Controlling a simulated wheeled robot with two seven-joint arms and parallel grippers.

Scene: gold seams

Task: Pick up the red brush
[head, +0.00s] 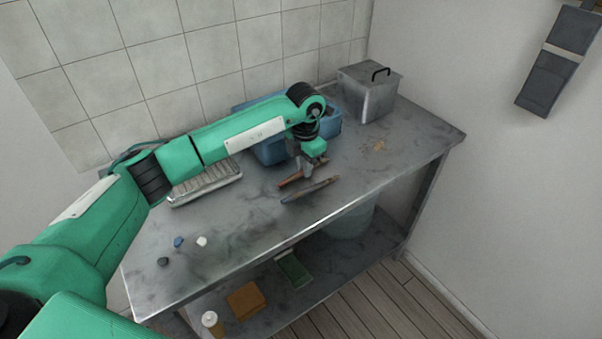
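A thin reddish-brown stick, which looks like the red brush (289,181), lies on the metal table near its middle. My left gripper (308,172) points down right over it, and its fingers hide part of the stick. I cannot tell whether the fingers are open or shut, or whether they touch the brush. A dark, thin tool (311,190) lies just in front of the brush, close to the fingers. My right gripper is not in view.
A blue bin (270,152) stands behind the gripper, partly hidden by my arm. A grey lidded box (368,95) is at the back right. A ribbed tray (207,184) and small blue, white and dark lumps (178,242) lie left. The table's right part is mostly clear.

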